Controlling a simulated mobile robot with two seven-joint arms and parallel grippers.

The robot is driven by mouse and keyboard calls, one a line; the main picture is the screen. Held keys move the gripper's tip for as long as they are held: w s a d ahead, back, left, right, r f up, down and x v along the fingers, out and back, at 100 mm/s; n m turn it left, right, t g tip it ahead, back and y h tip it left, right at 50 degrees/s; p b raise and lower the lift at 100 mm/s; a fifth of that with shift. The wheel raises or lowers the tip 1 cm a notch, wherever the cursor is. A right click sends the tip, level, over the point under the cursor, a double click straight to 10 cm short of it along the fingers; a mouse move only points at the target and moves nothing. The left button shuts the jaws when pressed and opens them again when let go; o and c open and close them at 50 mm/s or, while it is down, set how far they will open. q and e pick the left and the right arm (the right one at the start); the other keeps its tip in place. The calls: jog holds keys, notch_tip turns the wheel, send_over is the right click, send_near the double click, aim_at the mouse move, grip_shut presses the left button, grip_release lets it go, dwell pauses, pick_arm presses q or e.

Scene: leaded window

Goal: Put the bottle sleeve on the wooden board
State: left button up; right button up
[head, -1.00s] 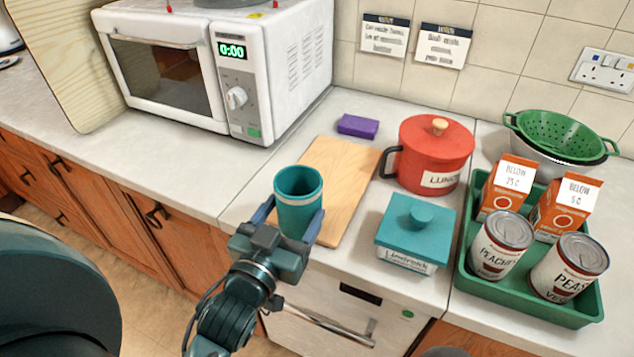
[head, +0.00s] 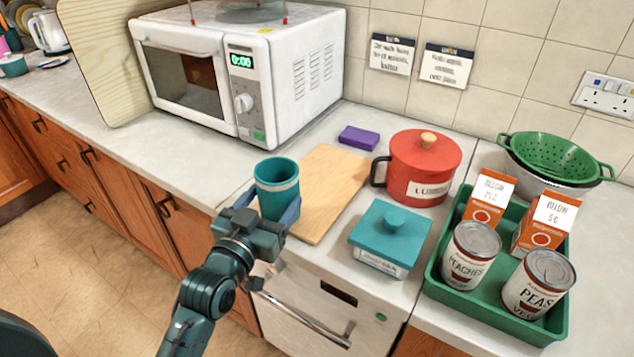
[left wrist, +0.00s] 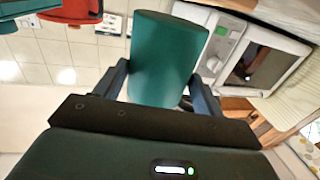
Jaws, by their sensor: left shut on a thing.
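The bottle sleeve is a teal open-topped cylinder (head: 277,188), held upright in the head view. My left gripper (head: 268,215) is shut on it, with a finger on either side. The sleeve also fills the middle of the left wrist view (left wrist: 167,58), between the two fingers (left wrist: 160,85). The wooden board (head: 330,185) lies flat on the counter behind and to the right of the sleeve. The sleeve hides part of the board's left edge; I cannot tell how high it is above the counter. My right gripper is not in view.
A red lidded pot (head: 421,168) and a teal lidded box (head: 391,236) stand right of the board. A purple sponge (head: 359,138) lies behind it. A green tray (head: 440,290) holds cans and cartons. A white microwave (head: 235,75) stands at the back left.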

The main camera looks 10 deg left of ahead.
aim_at(287, 174)
pick_arm(q)
jog(key=w+d+r+m+g+h, duration=0.1)
jog(key=w+d+r+m+h, duration=0.15)
jog(key=w+r+h, duration=0.4)
jog(key=shift+m+g+y, duration=0.3)
jog(key=shift+m+y, duration=0.15)
jog(key=shift+y, duration=0.2)
jog(key=f, duration=0.1)
jog(key=w+f, duration=0.1)
jog(key=f, duration=0.2)
jog(key=shift+w+a+f, duration=0.2)
jog(key=shift+a+f, duration=0.05)
jog(key=shift+a, duration=0.05)
jog(key=shift+f, duration=0.25)
notch_tip(287, 174, down, 3)
jog(key=shift+f+b, duration=0.2)
jog(key=shift+b, duration=0.5)
jog(key=shift+f, duration=0.35)
jog(key=o, duration=1)
jog(key=shift+c, duration=0.2)
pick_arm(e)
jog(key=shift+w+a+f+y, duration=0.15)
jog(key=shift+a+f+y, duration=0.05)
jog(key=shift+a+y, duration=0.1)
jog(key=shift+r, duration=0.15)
